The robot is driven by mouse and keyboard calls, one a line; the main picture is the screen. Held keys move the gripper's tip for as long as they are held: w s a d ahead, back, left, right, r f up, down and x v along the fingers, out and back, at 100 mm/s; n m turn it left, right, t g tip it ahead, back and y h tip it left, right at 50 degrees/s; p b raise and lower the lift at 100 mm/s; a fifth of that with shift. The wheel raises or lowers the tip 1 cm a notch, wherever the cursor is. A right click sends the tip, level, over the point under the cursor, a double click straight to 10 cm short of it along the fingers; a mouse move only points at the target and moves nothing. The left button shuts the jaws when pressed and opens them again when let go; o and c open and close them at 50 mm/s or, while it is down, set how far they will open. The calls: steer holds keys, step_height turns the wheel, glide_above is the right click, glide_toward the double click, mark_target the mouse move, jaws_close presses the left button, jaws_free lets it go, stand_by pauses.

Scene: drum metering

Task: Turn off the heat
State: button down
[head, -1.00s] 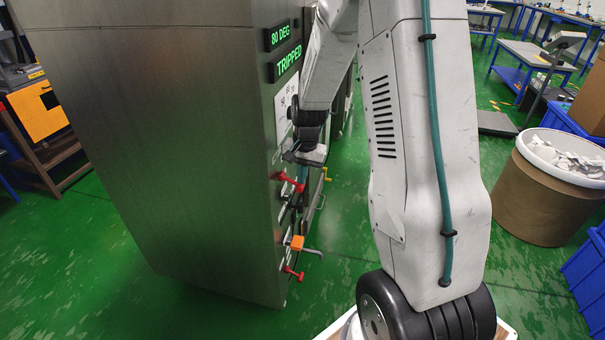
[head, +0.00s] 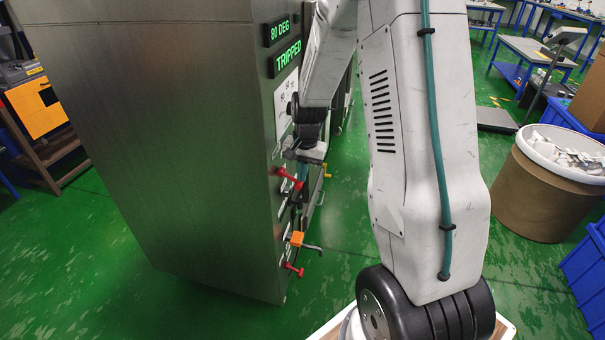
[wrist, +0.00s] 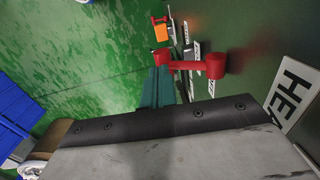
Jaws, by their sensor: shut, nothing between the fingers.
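A steel cabinet (head: 150,150) fills the left of the head view. Its front carries green displays reading "80 DEG" (head: 281,28) and "TRIPPED" (head: 288,58). A red lever (head: 288,178) sticks out of the front below them. In the wrist view this red lever (wrist: 190,65) has a round hub (wrist: 215,66) beside a white label (wrist: 292,95), partly cut off, starting "HEA". My gripper (wrist: 158,72) has teal fingers, shut and empty, with tips at the lever's outer end. I cannot tell whether they touch. In the head view my gripper (head: 302,172) is partly hidden behind the lever.
Below the red lever are an orange block with a grey handle (head: 297,239) and a lower red lever (head: 293,269). A brown drum with white contents (head: 535,190) and blue bins (head: 588,262) stand at right.

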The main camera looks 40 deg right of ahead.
step_height(320, 180, up, 14)
steer(key=s+d, duration=0.1)
steer(key=s, duration=0.1)
steer(key=shift+d+f, duration=0.2)
steer(key=shift+d, duration=0.15)
steer(key=shift+s, duration=0.1)
steer(key=s+a+r+n, duration=0.3)
steer(key=s+a, duration=0.3)
steer(key=s, duration=0.2)
steer(key=s+a+r+n, duration=0.3)
steer(key=s+a, duration=0.3)
steer(key=s, duration=0.3)
steer(key=s+a+r+n, duration=0.4)
steer(key=s+a, duration=0.1)
steer(key=s, duration=0.3)
steer(key=shift+s+a+t+h, duration=0.3)
steer(key=shift+s+a+t, duration=0.1)
